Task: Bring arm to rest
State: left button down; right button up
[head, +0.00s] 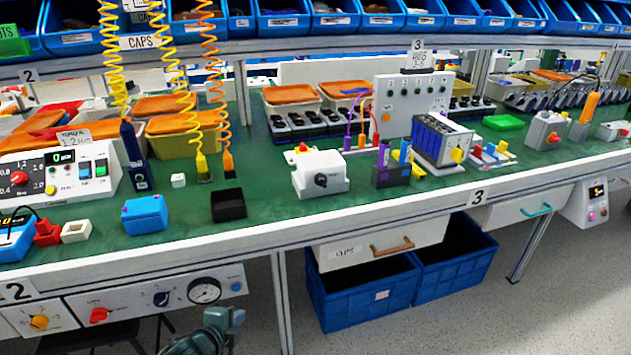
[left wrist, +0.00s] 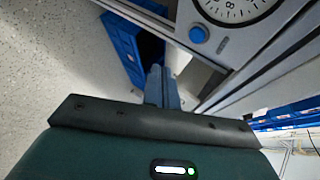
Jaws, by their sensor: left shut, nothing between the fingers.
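My left gripper (head: 226,316) is at the bottom of the head view, in front of the bench and below its front edge. It is shut and empty, clear of the bench. In the left wrist view its closed fingers (left wrist: 162,86) point toward the space under the bench. A white box with a black rotary knob (head: 320,180) and a red and yellow top sits on the green bench top, well above and to the right of the gripper. My right gripper is not in view.
A front panel with a dial gauge (head: 204,291), a blue button (head: 236,286) and a dark blue knob (head: 161,298) is close to the left gripper. A white drawer (head: 380,247) and blue crates (head: 365,297) are to the right. The floor (head: 440,320) in front is clear.

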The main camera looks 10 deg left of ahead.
pick_arm(q)
jog(key=s+d+r+n+g, duration=0.3)
jog(key=s+n, duration=0.2)
jog(key=s, duration=0.3)
jog(key=s+d+r+n+g, duration=0.25)
jog(key=s+r+n, duration=0.2)
jog(key=s, duration=0.35)
jog(key=s+d+r+n+g, duration=0.3)
jog(key=s+d+n, duration=0.1)
jog(key=s+n, duration=0.25)
jog(key=w+d+r+m+t+h+p, duration=0.1)
jog(key=w+d+r+t+p, duration=0.4)
jog(key=p, duration=0.8)
jog(key=shift+w+d+r+m+t+h, duration=0.2)
jog(key=shift+d+r+m+t+h, duration=0.2)
jog(key=shift+d+r+t+h, duration=0.65)
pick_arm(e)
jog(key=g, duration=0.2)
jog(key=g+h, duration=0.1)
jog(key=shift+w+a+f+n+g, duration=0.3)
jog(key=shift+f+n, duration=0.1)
pick_arm(q)
jog(key=shift+a+f+t+y, duration=0.25)
jog(key=shift+a+f+t, duration=0.05)
jog(key=shift+a+f, duration=0.2)
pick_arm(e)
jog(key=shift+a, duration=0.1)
